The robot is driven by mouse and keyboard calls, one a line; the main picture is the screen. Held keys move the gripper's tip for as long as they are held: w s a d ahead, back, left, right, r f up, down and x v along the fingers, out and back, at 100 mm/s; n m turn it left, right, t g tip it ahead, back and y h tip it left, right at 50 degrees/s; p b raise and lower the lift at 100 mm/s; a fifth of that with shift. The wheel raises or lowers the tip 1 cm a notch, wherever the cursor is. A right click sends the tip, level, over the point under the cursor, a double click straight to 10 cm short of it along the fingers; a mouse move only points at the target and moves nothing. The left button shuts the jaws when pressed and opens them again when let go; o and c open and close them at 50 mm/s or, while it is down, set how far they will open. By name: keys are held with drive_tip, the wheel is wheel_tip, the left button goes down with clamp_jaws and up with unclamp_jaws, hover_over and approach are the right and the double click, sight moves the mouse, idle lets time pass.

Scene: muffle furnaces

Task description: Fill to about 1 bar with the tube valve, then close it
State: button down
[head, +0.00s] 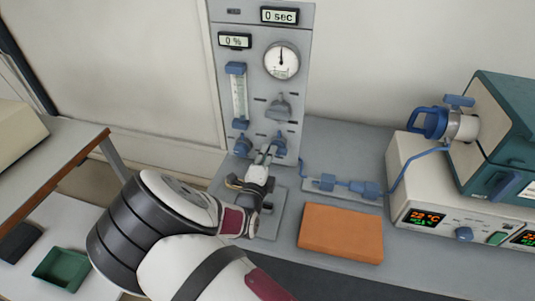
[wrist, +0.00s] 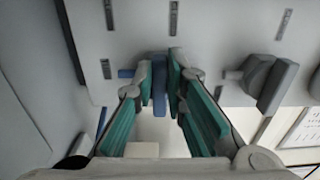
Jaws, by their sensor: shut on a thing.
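A grey control panel (head: 252,90) stands against the wall. Its round white gauge (head: 281,61) has a needle pointing roughly straight up; the scale is too small to read. The fingers partly hide the handle. A blue tube (head: 315,179) leads right from the panel through blue fittings (head: 364,189) towards the furnace (head: 505,135).
Displays read 0 % (head: 235,41) and 0 sec (head: 279,16). An orange slab (head: 341,233) lies on the bench to the right.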

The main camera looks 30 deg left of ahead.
drive_tip(key=shift+f, duration=0.1)
idle(0.3)
drive_tip(key=c, duration=1.6)
unclamp_jaws()
drive_tip(key=v, duration=0.7)
drive_tip(key=shift+s, duration=0.3)
drive_tip(key=shift+w, duration=0.1)
